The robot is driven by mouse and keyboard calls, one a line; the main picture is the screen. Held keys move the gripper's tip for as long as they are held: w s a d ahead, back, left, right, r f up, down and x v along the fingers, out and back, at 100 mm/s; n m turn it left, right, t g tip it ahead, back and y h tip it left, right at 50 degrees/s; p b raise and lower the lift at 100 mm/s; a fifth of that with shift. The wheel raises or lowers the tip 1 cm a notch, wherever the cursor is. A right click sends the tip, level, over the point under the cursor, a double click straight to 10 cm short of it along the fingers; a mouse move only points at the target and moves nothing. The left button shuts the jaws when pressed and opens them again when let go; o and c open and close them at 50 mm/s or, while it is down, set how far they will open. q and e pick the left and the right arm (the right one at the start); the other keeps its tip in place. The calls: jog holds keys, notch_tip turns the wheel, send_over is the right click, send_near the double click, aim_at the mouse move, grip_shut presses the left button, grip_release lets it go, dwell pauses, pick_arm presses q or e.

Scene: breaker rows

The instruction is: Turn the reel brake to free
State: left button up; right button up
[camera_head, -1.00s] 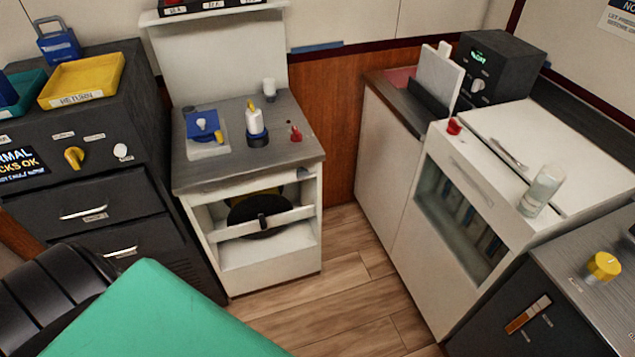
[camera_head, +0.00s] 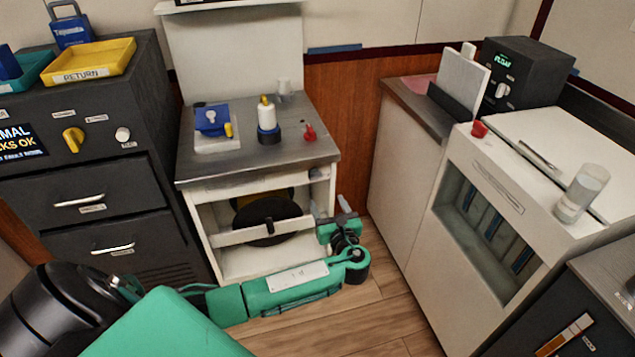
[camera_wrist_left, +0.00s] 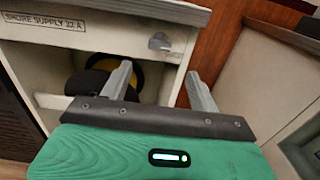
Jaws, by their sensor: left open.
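The cable reel (camera_head: 268,218), dark with a yellow part behind it, sits in the open-fronted white cabinet (camera_head: 250,262) behind a white crossbar. It also shows in the left wrist view (camera_wrist_left: 95,80). A small grey knob or lever (camera_wrist_left: 160,42) sits on the cabinet's front rail, right of the "SHORE SUPPLY 32 A" label; it looks like the reel brake, but its setting cannot be read. My left gripper (camera_head: 333,205) is open and empty at the cabinet's right front. In the wrist view its fingers (camera_wrist_left: 158,70) point towards the rail, with the grey knob between and beyond them.
The cabinet's top carries a blue-lidded socket (camera_head: 212,119), a white plug (camera_head: 267,115) and a red knob (camera_head: 310,132). A dark drawer unit (camera_head: 80,205) stands left and a white glass-fronted unit (camera_head: 520,175) right. Open wooden floor (camera_head: 385,310) lies between.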

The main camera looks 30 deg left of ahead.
aim_at(317, 179)
pick_arm(q)
jog(key=x, duration=1.1)
jog(key=shift+w+f, duration=0.1)
jog(key=c, duration=1)
